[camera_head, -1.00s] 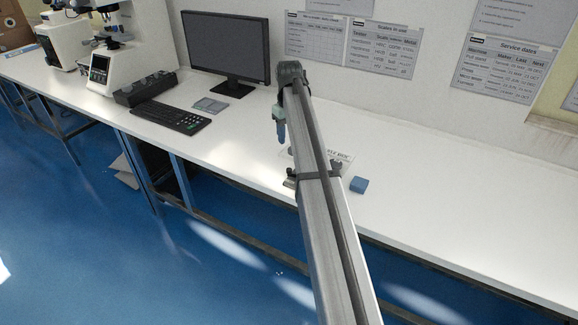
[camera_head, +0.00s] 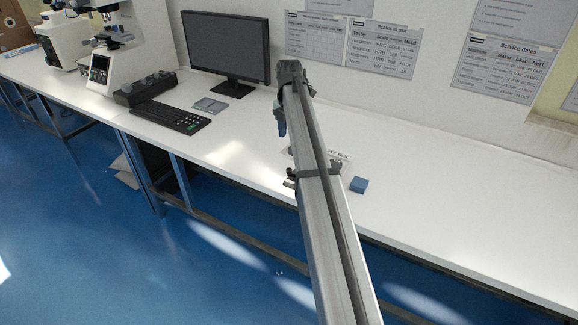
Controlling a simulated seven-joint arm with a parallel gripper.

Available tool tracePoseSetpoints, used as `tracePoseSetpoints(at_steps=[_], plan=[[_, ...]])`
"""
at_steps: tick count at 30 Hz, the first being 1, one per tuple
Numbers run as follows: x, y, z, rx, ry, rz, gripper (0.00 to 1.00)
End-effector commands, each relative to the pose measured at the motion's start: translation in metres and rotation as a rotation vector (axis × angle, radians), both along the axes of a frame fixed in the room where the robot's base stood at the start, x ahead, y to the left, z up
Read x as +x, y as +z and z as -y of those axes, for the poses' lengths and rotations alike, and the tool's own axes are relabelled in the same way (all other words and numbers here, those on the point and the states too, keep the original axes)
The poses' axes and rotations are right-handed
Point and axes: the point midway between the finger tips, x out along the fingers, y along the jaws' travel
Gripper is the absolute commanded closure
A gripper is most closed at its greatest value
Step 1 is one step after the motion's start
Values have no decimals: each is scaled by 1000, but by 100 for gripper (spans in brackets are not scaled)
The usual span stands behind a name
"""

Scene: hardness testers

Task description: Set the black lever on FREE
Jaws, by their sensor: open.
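I cannot make out the black lever or a FREE mark. My long grey arm covers the middle of the bench. A white card (camera_head: 338,157) with lettering too small to read lies flat behind the arm, partly hidden by it. My gripper (camera_head: 281,128) hangs at the far end of the arm, above the bench and left of the card. It is small and partly hidden by the arm, and nothing shows held in it. Its fingertips are not clear.
A blue block (camera_head: 359,184) lies right of the arm near the bench's front edge. A monitor (camera_head: 226,47), keyboard (camera_head: 171,116), black control box (camera_head: 146,89) and white microscope-like testers (camera_head: 112,62) stand to the left. The white bench (camera_head: 460,205) is clear to the right.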

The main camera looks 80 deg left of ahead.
Motion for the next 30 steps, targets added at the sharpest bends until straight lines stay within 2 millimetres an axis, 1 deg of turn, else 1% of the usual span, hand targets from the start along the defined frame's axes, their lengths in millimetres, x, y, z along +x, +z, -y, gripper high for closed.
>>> tracePoseSetpoints(at_steps=[3,7,12,16,20,30], plan=[[0,0,0,-1,185,0,52],[0,0,0,-2,340,-1,52],[0,0,0,-2,444,0,52],[0,-7,1,-2,462,0,52],[0,-22,1,-3,461,-1,52],[0,-81,1,-3,459,-1,52]])
